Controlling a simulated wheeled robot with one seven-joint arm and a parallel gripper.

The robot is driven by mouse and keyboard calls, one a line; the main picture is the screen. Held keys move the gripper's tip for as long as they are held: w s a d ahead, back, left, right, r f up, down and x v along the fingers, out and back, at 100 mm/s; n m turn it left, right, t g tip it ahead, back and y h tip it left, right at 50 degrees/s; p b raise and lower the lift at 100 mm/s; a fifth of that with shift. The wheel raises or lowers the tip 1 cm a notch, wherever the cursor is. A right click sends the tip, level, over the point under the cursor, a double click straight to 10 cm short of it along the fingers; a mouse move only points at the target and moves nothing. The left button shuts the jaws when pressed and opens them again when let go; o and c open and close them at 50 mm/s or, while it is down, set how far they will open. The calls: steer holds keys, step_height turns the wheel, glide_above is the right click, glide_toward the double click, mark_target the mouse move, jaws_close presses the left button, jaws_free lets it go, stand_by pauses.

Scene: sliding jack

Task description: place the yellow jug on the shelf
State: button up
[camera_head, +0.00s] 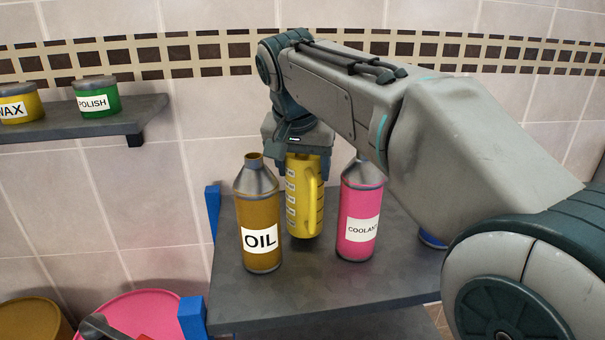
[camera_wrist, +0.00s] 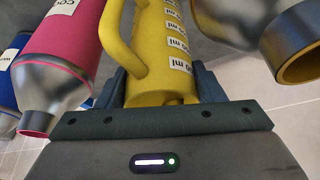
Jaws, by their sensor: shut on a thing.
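The yellow jug (camera_head: 305,195) has white measuring labels and a side handle. In the head view it is upright between the oil bottle and the coolant bottle, over the grey shelf (camera_head: 290,294); I cannot tell whether its base touches the surface. My gripper (camera_head: 301,160) comes from above and is shut on the jug's upper part. In the wrist view the jug (camera_wrist: 162,40) sits between the fingers of my gripper (camera_wrist: 162,90), with its handle to the left.
The brown oil bottle (camera_head: 262,215) stands close left of the jug, and the pink coolant bottle (camera_head: 358,210) close right. A blue-based item (camera_head: 432,240) is partly hidden behind my arm. A wall shelf (camera_head: 90,120) holds wax (camera_head: 20,103) and polish (camera_head: 96,97) tins. The shelf's front is clear.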

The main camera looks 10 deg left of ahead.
steer(key=shift+f, duration=0.7)
steer(key=shift+f, duration=0.15)
steer(key=o, duration=1.3)
